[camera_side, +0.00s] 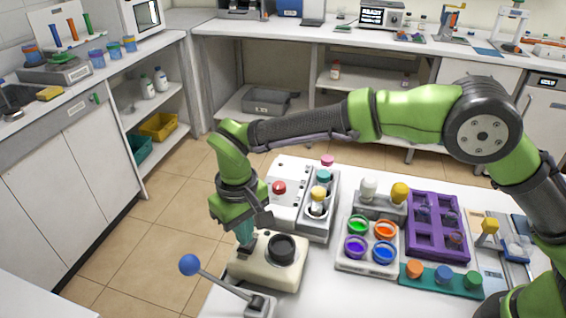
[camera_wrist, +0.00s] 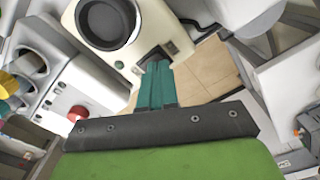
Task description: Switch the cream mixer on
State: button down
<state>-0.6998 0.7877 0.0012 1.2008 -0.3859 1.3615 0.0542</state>
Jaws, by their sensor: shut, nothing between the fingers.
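The cream mixer (camera_side: 268,275) is a cream-coloured box with a round black well (camera_side: 283,249) on top, at the front of the table in the side view. In the wrist view the mixer (camera_wrist: 175,38) shows at the top, with its black well (camera_wrist: 107,20), a small green button or light (camera_wrist: 119,65) and a dark switch recess (camera_wrist: 152,53). My gripper (camera_side: 243,250) points down at the mixer's left end. Its teal fingers (camera_wrist: 157,66) are shut and empty, with tips at the switch recess and partly hiding it. I cannot tell whether they touch the switch.
Behind the mixer stands a white machine with a red button (camera_side: 279,188). A lever with a blue knob (camera_side: 189,264) stands in front. To the right are a tray of coloured pots (camera_side: 344,267) and a purple rack (camera_side: 411,246). The floor (camera_side: 150,255) lies left of the table.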

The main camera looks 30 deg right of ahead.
jog(key=shift+f, duration=1)
dwell(0.3)
jog(key=shift+r, duration=3.55)
jog(key=shift+w, duration=0.1)
jog(key=shift+s+d+f, duration=0.45)
jog(key=shift+s+f, duration=0.15)
jog(key=shift+f, duration=0.15)
jog(key=s+d+r+m+t, duration=0.2)
jog(key=s+d+r, duration=0.2)
jog(key=d, duration=0.6)
jog(key=s+d+r+m+t+y, duration=0.1)
jog(key=s+d+r, duration=0.3)
jog(key=d, duration=0.6)
jog(key=s+d+r+m+t+y, duration=0.1)
jog(key=s+d+r+m+t, duration=0.3)
jog(key=s+d, duration=0.4)
jog(key=shift+d+r, duration=0.2)
jog(key=shift+d, duration=0.95)
